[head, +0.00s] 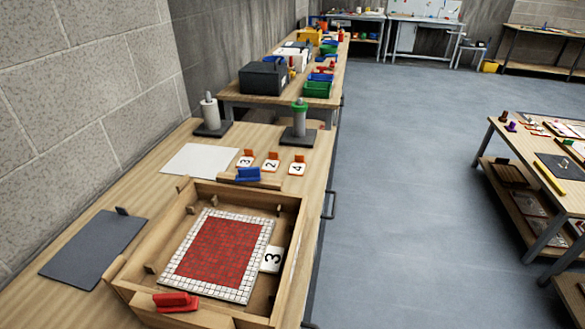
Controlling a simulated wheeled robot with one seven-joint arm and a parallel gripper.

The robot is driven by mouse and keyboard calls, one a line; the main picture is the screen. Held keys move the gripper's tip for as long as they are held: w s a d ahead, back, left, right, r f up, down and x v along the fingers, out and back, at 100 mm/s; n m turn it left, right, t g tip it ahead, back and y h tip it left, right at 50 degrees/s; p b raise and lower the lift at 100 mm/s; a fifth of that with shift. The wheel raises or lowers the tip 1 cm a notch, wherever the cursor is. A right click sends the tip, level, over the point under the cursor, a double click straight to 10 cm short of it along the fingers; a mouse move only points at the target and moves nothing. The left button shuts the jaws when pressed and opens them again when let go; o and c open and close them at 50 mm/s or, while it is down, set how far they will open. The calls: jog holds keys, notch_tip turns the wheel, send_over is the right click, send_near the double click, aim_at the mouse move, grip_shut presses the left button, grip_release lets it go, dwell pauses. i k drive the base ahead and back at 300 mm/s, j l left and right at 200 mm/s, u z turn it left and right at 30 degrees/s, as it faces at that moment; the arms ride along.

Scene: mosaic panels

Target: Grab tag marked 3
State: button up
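A small white tag with an orange upright grip, marked 3 (246,160), sits on the wooden workbench behind the tray. It is the leftmost in a row with a tag marked 2 (271,164) and a tag marked 4 (297,168). A white card also marked 3 (272,259) leans or lies, with its numeral turned, at the right edge of the mosaic panel (217,250) inside the wooden tray (290,255). The panel has red tiles and a white tile border. My gripper is not in view.
A blue block (248,174) is at the tray's back wall and a red one (176,302) at its front wall. Two posts on dark bases, one grey (209,112) and one green-topped (299,118), stand behind. A dark sheet (95,248) lies left. Open floor (420,190) is right.

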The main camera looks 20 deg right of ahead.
aim_at(247, 160)
jog(key=i+l+u, duration=0.1)
jog(key=u, duration=0.65)
jog(key=i+l+u, duration=0.25)
jog(key=l+u, duration=0.25)
jog(key=l, duration=0.15)
jog(key=i+l+u, duration=0.15)
jog(key=l, duration=0.45)
jog(key=i+l+u, duration=0.1)
jog(key=l, duration=0.5)
jog(key=i+l+u, duration=0.15)
jog(key=l, duration=1.15)
jog(key=i+l, duration=0.15)
jog(key=l, duration=0.6)
